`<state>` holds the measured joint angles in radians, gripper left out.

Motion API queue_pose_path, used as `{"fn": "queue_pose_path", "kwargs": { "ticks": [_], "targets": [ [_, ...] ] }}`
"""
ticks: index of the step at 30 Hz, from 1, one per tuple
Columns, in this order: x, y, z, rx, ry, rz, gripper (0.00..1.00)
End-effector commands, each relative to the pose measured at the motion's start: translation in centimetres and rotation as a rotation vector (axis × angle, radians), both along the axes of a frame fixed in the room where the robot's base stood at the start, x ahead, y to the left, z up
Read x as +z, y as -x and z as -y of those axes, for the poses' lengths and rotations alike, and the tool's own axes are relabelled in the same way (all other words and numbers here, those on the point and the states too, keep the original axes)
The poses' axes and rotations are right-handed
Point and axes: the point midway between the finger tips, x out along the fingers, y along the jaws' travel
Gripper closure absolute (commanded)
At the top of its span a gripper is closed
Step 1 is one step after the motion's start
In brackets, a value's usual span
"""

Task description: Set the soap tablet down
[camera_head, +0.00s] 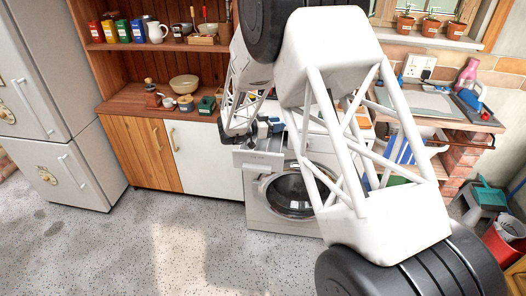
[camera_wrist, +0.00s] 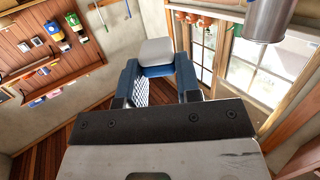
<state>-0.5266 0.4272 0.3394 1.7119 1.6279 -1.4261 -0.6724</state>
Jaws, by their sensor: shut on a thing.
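The soap tablet (camera_wrist: 157,52) is a rounded block, white with a blue layer, in the wrist view. My gripper (camera_wrist: 158,72) is shut on it, with one blue finger at each side. In the head view my gripper (camera_head: 268,127) is above the pulled-out drawer (camera_head: 258,158) at the upper left of the washing machine (camera_head: 287,210). The tablet is too small and covered to make out clearly there. My arm hides much of the machine's top and right side.
A wooden counter (camera_head: 130,101) with bowls and small pots stands left of the machine. A sink unit (camera_head: 432,105) on brick is at the right. Potted plants (camera_head: 430,26) line the windowsill. The speckled floor (camera_head: 170,245) in front is clear.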

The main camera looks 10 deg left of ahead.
Motion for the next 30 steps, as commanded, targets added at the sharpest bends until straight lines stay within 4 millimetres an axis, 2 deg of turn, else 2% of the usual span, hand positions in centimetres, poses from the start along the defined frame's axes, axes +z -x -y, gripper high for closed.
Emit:
{"fn": "queue_pose_path", "kwargs": {
  "ticks": [6, 12, 24, 30],
  "targets": [
    [-1.0, 2.7, -2.0, -0.131, -0.001, 0.002, 0.91],
    [-1.4, 3.7, -2.7, -0.174, 0.000, 0.001, 0.91],
    [-1.4, 3.6, -2.7, -0.177, -0.001, 0.002, 0.91],
    [-1.5, 2.6, -3.1, -0.176, -0.001, 0.003, 0.91]
  ]
}}
